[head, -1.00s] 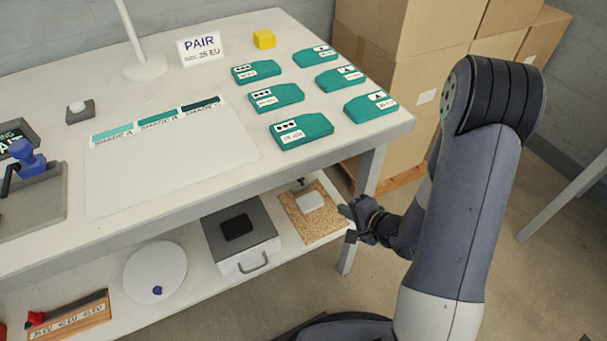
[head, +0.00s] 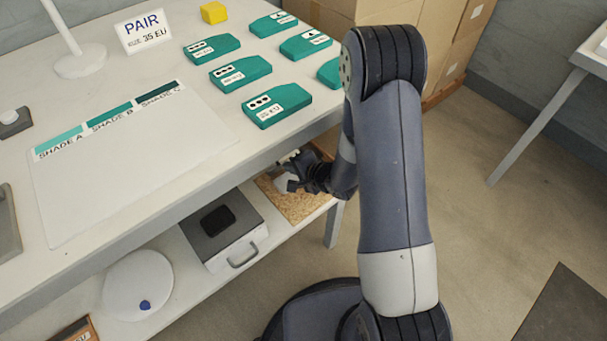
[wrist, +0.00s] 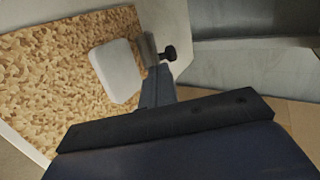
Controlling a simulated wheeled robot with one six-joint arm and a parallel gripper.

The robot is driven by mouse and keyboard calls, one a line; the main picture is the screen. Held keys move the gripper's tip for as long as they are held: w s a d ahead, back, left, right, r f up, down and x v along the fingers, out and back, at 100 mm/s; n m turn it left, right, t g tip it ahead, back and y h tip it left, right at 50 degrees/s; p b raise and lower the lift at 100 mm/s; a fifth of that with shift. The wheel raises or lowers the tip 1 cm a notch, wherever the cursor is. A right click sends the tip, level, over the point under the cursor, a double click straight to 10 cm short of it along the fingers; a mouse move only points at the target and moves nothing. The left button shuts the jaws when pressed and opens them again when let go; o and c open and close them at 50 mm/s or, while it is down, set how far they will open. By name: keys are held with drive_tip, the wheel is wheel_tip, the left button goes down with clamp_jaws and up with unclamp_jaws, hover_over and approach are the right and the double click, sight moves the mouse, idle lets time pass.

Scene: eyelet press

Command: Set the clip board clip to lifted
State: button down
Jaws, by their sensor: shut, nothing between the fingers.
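The clip board (head: 296,205) is a speckled tan board lying on the lower shelf, near its right end. It fills the left of the wrist view (wrist: 55,85). A pale rounded plate (wrist: 116,72) lies on it, with a dark knob (wrist: 168,53) beside it; I take these as the clip, and cannot tell its setting. My gripper (head: 293,182) is over the board at the clip, under the table top, and partly hides it. In the wrist view my shut, empty fingers (wrist: 157,85) reach up close to the plate and knob; contact is unclear.
The table top (head: 200,175) overhangs the shelf close above my gripper. A table leg (head: 334,225) stands right of the board. A grey box with a handle (head: 222,232) and a white disc (head: 138,285) stand to the left. Open floor lies to the right.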

sight(276, 163)
drive_tip(key=shift+w+a, duration=0.8)
drive_tip(key=shift+w, duration=0.15)
